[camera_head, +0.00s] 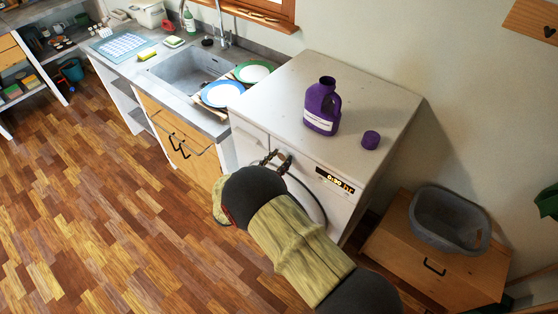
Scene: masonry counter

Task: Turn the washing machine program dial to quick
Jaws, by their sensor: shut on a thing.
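The white washing machine (262,100) stands right of the sink counter. Its front panel has a lit display (335,180) with orange digits. The program dial (286,159) is a small grey knob on the panel, left of the display. My gripper (279,158) reaches the panel from the front and is shut on the dial. My arm hides much of the machine's front and part of its round door. The dial's pointer and program labels are too small to read.
A purple detergent bottle (322,107) and its purple cap (371,140) stand on the machine's top. A grey basin (450,218) sits on a wooden cabinet (420,258) at right. Plates lie beside the sink (190,72). The wooden floor (90,200) at left is clear.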

